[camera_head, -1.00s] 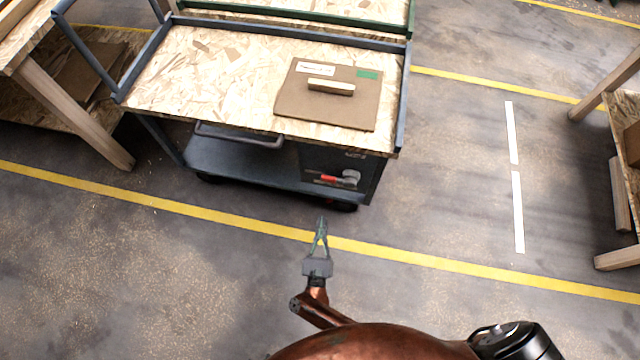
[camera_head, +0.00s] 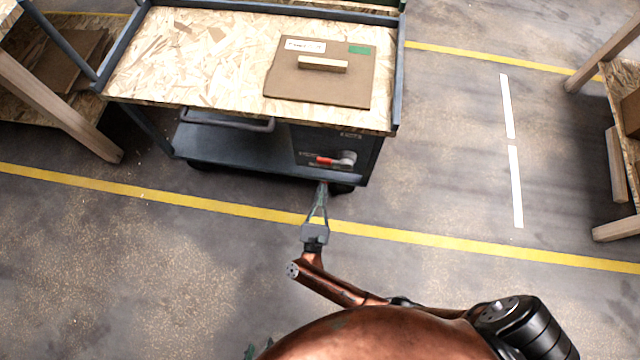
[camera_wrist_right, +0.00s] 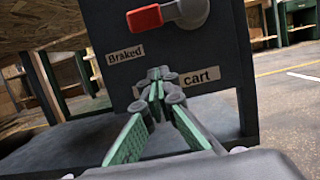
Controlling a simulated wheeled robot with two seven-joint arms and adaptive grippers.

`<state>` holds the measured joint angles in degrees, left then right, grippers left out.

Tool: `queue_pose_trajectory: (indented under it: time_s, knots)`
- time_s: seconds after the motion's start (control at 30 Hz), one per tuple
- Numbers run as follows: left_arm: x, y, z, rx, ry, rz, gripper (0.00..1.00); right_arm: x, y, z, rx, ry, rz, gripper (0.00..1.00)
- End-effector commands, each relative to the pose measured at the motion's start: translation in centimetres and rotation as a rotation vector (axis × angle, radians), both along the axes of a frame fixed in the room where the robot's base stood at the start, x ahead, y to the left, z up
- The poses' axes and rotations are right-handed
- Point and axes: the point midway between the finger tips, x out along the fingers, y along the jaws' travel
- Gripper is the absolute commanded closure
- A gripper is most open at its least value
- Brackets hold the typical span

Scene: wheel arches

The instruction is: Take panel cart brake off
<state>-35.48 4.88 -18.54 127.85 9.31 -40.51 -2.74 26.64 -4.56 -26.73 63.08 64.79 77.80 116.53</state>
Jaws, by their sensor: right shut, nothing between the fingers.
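The panel cart (camera_head: 225,165) has a wood-chip top and a dark blue frame. Its brake lever has a red grip (camera_head: 325,161) on a grey hub (camera_head: 347,158), low on the dark panel. In the right wrist view the red grip (camera_wrist_right: 145,19) points left from the hub (camera_wrist_right: 190,12), above a "Braked" label (camera_wrist_right: 125,55). A "cart" label (camera_wrist_right: 200,78) is partly hidden by my fingers. My right gripper (camera_head: 322,186) is shut and empty, just below and in front of the lever, seemingly apart from it.
A brown board (camera_head: 320,85) with a wooden handle lies on the cart top. Wooden benches stand at the left (camera_head: 60,100) and right (camera_head: 625,130). The floor in front of the cart is open, crossed by a yellow line (camera_head: 430,241).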

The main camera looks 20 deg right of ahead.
Motion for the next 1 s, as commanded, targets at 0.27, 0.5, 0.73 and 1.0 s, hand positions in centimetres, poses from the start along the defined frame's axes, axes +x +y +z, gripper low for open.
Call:
queue_pose_trajectory:
  time_s: [0.27,0.5,0.73,1.0]
  knots:
    - [-0.1,0.0,0.0,0.002,-0.003,-0.005,0.6,3.4,-2.3,2.5,0.003,-0.003,0.001,1.0]
    - [-0.5,0.0,1.0,-0.001,0.038,-0.01,0.6,3.3,-2.3,4.7,0.0,0.0,0.001,1.0]
    - [-0.6,0.0,1.1,0.001,0.045,-0.011,0.6,3.3,-2.2,4.9,0.0,0.002,0.001,1.0]
    - [-0.5,0.0,1.1,0.001,0.044,-0.01,0.6,3.2,-2.4,4.9,0.004,-0.001,-0.002,1.0]
